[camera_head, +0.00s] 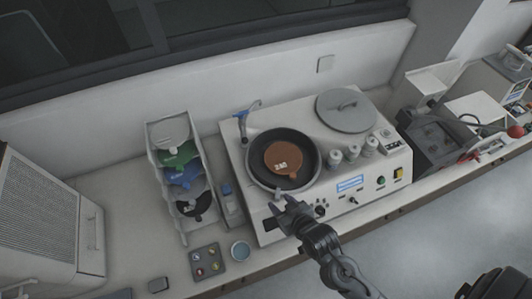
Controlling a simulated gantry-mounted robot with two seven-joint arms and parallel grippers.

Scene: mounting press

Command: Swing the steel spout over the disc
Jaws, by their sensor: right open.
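The machine (230,150) has a round bowl with a dark wheel, and an orange-brown disc (283,158) with a small label lies on it. My right gripper (284,203) is open at the front of the bowl, across the bowl from the spout. Nothing shows between its fingers. My left gripper is not in view.
A grey round lid (346,110) lies at the machine's back right. Several white bottles (352,152) stand right of the bowl. A rack (150,150) with coloured discs stands to the left.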

